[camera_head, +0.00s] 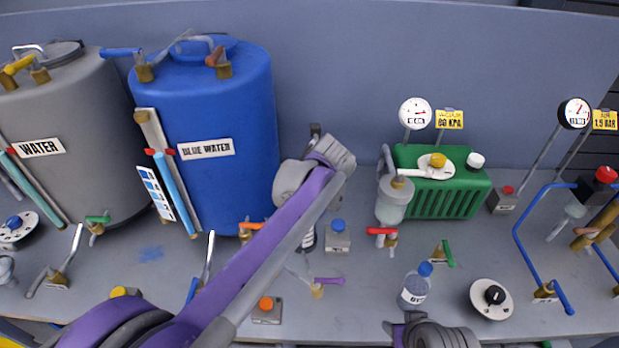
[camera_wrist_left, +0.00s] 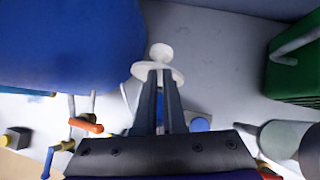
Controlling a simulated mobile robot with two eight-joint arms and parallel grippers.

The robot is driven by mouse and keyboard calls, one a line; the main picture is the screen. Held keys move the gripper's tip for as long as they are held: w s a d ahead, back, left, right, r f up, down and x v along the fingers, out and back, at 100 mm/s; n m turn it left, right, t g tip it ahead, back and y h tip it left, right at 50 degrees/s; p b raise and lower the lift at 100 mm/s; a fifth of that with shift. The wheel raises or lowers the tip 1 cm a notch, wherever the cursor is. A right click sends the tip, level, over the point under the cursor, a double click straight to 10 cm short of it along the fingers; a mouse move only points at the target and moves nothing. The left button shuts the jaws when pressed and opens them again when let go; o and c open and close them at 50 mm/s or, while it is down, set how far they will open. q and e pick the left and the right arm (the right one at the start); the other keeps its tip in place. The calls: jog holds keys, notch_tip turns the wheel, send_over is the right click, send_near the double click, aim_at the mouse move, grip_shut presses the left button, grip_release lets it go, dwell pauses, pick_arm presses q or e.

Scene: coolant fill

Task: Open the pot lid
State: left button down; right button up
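A white round piece with a knob (camera_wrist_left: 160,51), seemingly the pot lid, shows in the left wrist view between the blue tank and the green box. My left gripper (camera_wrist_left: 160,76) reaches to it. The two dark fingers are close together, their tips overlapping the white disc, with the knob just beyond them. The contact between tips and lid cannot be made out. In the head view my left arm covers this spot, hiding the left fingers and most of what is under them. Part of my right arm shows at the bottom edge, but its gripper is out of view.
The blue tank (camera_head: 215,185) and grey tank (camera_head: 55,180) stand at left. A green box (camera_head: 445,197) stands at right with a glass jar (camera_head: 393,198) in front. Valves, buttons, a bottle (camera_head: 415,285) and a dial (camera_head: 491,299) crowd the grey bench.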

pick_arm(q)
jog(key=shift+w+r, duration=0.1)
jog(key=shift+w, duration=0.6)
jog(key=shift+d, duration=0.1)
jog(key=shift+r+p, duration=0.4)
jog(key=shift+r, duration=0.55)
